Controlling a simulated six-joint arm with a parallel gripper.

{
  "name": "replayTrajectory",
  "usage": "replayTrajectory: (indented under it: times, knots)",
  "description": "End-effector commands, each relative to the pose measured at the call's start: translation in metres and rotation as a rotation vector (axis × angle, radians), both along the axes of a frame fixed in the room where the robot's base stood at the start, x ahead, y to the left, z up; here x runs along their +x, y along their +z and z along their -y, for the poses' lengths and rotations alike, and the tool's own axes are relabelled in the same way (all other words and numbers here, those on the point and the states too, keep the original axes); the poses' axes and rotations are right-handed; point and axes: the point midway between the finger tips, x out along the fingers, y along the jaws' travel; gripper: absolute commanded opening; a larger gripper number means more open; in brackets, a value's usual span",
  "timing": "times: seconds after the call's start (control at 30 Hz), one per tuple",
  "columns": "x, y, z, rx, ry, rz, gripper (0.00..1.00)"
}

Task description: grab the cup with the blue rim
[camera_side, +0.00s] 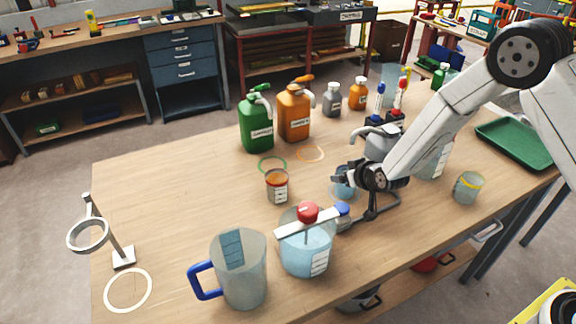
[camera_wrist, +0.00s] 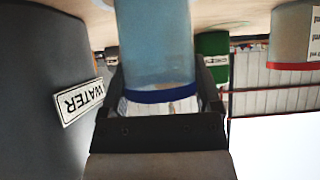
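The cup with the blue rim (camera_wrist: 157,60) appears upside down in the wrist view, its clear bluish wall between my two fingers and its rim toward the palm. My gripper (camera_wrist: 161,85) has one finger close on each side of it; I cannot tell if both press on the wall. In the side view the cup (camera_side: 343,189) is small and partly hidden by my gripper (camera_side: 342,178), low over the table. I cannot tell whether it rests on the wood.
A red-rimmed cup (camera_side: 277,187) stands to the left. A clear vessel with a red knob (camera_side: 305,250) and a blue-handled jug (camera_side: 240,272) stand in front. Green (camera_side: 256,125) and orange (camera_side: 294,115) bottles stand behind. A grey container labelled WATER (camera_wrist: 40,60) is close in the wrist view.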

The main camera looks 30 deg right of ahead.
Motion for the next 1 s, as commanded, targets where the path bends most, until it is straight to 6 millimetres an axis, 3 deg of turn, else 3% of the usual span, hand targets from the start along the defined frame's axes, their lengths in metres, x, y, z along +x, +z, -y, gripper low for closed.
replayTrajectory:
  times: [0.03,0.07,0.1,0.53,0.8,1.0]
  knots:
    - [0.0,0.0,0.0,0.0,0.0,0.0,0.17]
    - [0.0,0.001,0.0,0.0,0.0,0.001,0.08]
    - [0.0,0.001,0.0,0.0,0.0,0.001,0.07]
    - [0.001,0.008,0.0,0.0,0.0,0.003,0.07]
    - [0.001,0.033,0.0,0.001,-0.001,0.005,0.07]
    - [-0.017,0.053,0.001,0.0,0.0,0.004,0.07]
